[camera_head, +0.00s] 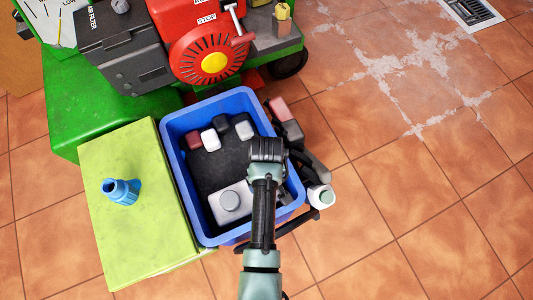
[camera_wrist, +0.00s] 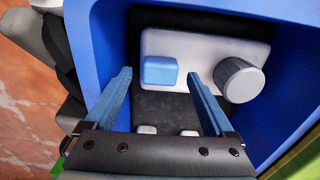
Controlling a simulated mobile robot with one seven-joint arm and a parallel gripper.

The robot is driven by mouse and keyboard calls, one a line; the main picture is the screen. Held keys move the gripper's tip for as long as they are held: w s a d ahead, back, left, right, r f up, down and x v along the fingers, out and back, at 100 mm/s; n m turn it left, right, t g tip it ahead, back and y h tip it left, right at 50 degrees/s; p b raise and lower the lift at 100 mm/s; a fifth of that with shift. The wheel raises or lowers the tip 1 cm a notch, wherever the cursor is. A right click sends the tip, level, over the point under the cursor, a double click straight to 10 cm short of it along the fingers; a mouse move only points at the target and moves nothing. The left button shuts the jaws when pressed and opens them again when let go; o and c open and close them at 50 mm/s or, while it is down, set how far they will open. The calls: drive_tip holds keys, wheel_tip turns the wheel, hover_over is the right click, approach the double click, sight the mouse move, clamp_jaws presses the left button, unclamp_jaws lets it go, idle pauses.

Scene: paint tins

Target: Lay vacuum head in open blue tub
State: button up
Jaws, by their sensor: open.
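The open blue tub (camera_head: 169,160) stands on the tiled floor; its wall also fills much of the wrist view (camera_wrist: 110,45). My gripper (camera_head: 267,150) is over the right part of the tub. In the wrist view my gripper (camera_wrist: 160,78) is open, with two blue fingers apart. A small blue block (camera_wrist: 158,71) shows between the fingertips against a white panel with a grey knob (camera_wrist: 241,79); I cannot tell whether they touch it. I cannot tell for certain which thing is the vacuum head. My arm hides part of the tub's inside.
Several small red, white and dark pieces lie in the tub. A yellow-green box (camera_head: 140,235) on the left bears a blue fitting (camera_head: 120,190). A green and red machine (camera_head: 208,50) stands behind. A white-green bottle (camera_head: 321,197) lies right of the tub. The floor farther right is clear.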

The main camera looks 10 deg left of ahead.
wheel_tip(320, 180, up, 11)
drive_tip(key=p, duration=0.5)
drive_tip(key=shift+r, duration=0.2)
